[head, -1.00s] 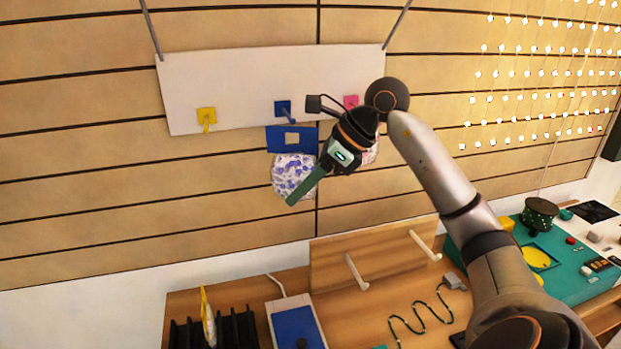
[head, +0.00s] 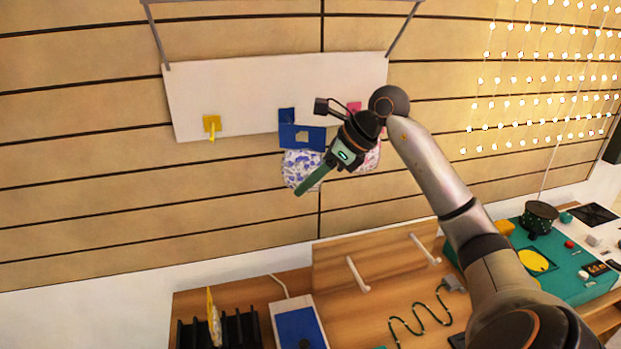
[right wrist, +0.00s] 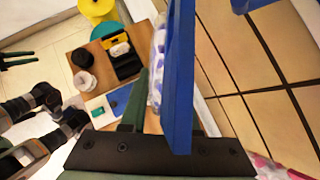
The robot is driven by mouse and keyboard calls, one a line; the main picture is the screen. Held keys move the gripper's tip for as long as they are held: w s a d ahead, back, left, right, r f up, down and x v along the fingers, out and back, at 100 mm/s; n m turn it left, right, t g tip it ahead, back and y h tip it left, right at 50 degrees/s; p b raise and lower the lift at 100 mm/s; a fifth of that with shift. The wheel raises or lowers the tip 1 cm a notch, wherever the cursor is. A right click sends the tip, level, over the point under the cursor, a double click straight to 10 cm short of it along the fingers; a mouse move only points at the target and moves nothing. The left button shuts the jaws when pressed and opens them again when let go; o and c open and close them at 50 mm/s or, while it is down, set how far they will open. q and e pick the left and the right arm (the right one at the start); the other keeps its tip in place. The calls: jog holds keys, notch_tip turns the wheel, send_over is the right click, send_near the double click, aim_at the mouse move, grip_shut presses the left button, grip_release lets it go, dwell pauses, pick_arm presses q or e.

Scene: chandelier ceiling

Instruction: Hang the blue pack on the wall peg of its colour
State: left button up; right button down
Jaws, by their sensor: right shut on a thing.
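The blue pack has a blue header card (head: 302,138) with a square hole and a clear bag (head: 298,170) of blue-and-white pieces below. My right gripper (head: 314,179) is shut on it from the right side. In the right wrist view the blue card (right wrist: 180,75) stands edge-on near the fingers. The blue peg's plate (head: 286,115) is on the white wall board (head: 245,90). The card overlaps the plate's lower part, and the peg's rod is hidden. I cannot tell whether it passes through the hole.
A yellow peg (head: 212,124) is bare at left. A pink peg (head: 354,107) is at right, with a pink-spotted bag (head: 371,160) below it, partly behind my gripper. A wooden counter (head: 350,290) with a rack and a blue-topped device (head: 298,325) lies below.

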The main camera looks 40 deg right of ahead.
jog(key=shift+w+d+p, duration=0.55)
jog(key=shift+w+p, duration=0.15)
jog(key=shift+w, duration=0.2)
jog(key=shift+w+d+p, duration=0.25)
jog(key=shift+w+p, duration=0.1)
jog(key=shift+w, duration=0.1)
jog(key=shift+w+d+p, duration=0.2)
jog(key=shift+w+p, duration=0.15)
jog(key=shift+w, duration=0.1)
pick_arm(q)
jog(key=shift+s+a+r+p, duration=0.25)
jog(key=shift+a+r+p, duration=0.1)
jog(key=shift+a+r, duration=0.2)
jog(key=shift+s+a+r+p, duration=0.3)
jog(key=shift+a+r, duration=0.15)
jog(key=shift+r, duration=0.15)
pick_arm(e)
jog(key=shift+w+d+f, duration=0.3)
jog(key=shift+w+d, duration=0.1)
jog(key=shift+w, duration=0.25)
jog(key=shift+w+d+f, duration=0.3)
jog(key=shift+w+d, duration=0.05)
jog(key=shift+w, duration=0.25)
jog(key=c, duration=0.6)
grip_release()
jog(key=shift+o, duration=0.2)
pick_arm(q)
jog(key=shift+w+r, duration=0.1)
jog(key=shift+r, duration=0.05)
